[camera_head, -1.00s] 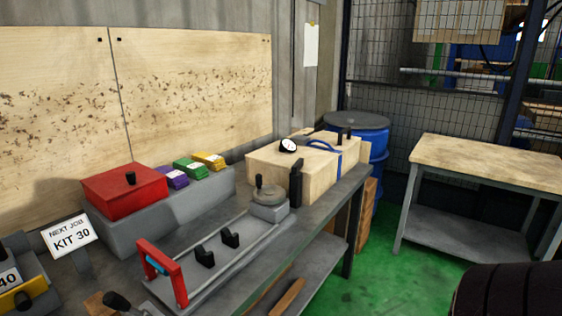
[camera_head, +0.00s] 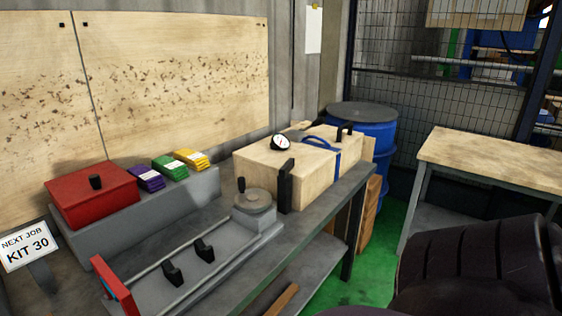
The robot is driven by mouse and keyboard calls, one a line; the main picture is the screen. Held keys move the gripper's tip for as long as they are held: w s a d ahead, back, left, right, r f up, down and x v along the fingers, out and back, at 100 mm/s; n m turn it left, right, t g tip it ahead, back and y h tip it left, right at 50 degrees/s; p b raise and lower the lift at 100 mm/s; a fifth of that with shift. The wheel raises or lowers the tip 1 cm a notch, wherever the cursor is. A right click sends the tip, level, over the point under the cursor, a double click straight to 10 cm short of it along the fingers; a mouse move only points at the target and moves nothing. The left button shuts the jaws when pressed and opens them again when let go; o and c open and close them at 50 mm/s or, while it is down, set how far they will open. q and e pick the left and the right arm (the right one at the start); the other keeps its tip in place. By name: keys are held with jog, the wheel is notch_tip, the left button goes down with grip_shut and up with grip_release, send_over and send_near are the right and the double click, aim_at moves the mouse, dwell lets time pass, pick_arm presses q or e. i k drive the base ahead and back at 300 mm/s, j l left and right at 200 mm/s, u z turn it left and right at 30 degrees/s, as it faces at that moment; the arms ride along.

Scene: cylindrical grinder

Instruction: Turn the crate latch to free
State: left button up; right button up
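A pale wooden crate (camera_head: 260,177) stands at the far right end of the grey bench. A black upright bar (camera_head: 285,186) on its front corner looks like the latch; it stands vertical against the wood. A round dial (camera_head: 281,142) sits on the crate's top. A blue strap or handle (camera_head: 322,144) and a black handle (camera_head: 345,131) show on the part behind it. Neither gripper is in view. A large dark ribbed shape, seemingly my own arm, fills the lower right corner, apart from the crate in the picture.
On the bench (camera_head: 318,212) are a grey fixture with a handwheel (camera_head: 254,200), black clamps (camera_head: 203,250), a red frame (camera_head: 117,286), a red box (camera_head: 93,197) and coloured packs (camera_head: 170,168). A blue drum (camera_head: 375,143) stands behind. A second table (camera_head: 490,155) is at right; green floor between is clear.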

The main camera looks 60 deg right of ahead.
aim_at(285, 170)
jog(key=l+u, duration=0.1)
jog(key=l, duration=0.75)
jog(key=k+l+u, duration=0.1)
jog(key=l, duration=0.75)
jog(key=k, duration=0.05)
